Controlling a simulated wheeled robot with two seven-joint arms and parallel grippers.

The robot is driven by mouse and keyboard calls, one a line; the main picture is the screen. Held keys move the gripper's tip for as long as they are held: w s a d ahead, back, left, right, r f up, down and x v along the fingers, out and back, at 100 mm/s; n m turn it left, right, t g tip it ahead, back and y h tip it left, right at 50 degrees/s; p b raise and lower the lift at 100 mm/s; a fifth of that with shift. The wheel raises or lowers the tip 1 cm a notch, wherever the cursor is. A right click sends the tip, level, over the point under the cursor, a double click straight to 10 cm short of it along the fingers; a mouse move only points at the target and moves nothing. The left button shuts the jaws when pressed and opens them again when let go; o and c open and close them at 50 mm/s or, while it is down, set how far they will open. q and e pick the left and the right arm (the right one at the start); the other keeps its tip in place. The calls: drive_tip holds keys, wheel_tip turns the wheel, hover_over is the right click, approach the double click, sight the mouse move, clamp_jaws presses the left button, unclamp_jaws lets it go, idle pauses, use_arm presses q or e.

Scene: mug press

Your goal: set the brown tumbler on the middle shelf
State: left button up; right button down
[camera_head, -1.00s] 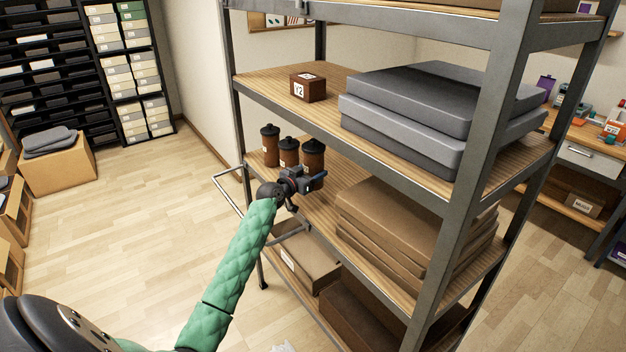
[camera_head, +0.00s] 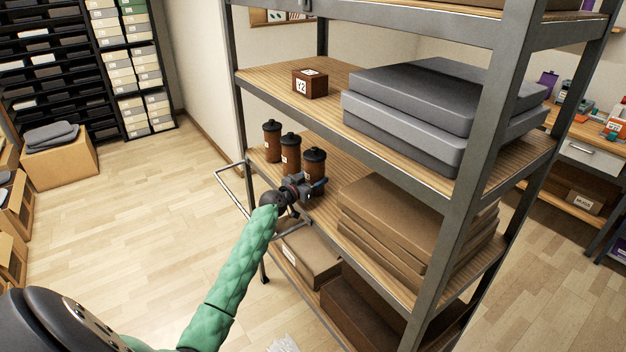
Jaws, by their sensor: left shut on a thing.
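Three brown tumblers with black lids are at the left end of the shelf (camera_head: 325,204) below the grey cases. The left tumbler (camera_head: 271,143) and the middle tumbler (camera_head: 290,155) stand upright on it. The right tumbler (camera_head: 314,168) is upright and nearest me, with my left gripper (camera_head: 312,186) shut on its lower part. The gripper hides its base, so I cannot tell whether it touches the shelf. My right gripper is not in view.
A small brown box (camera_head: 309,84) and grey cases (camera_head: 420,105) are on the shelf above. Flat cardboard boxes (camera_head: 400,225) fill the right of the tumbler shelf. A metal post (camera_head: 240,110) and side rail (camera_head: 229,192) are near my arm. Boards between tumblers and cardboard are bare.

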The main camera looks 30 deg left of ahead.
use_arm(q)
drive_tip(key=o, duration=0.7)
drive_tip(key=shift+c, duration=0.2)
drive_tip(key=o, duration=0.4)
drive_tip(key=shift+o, duration=0.2)
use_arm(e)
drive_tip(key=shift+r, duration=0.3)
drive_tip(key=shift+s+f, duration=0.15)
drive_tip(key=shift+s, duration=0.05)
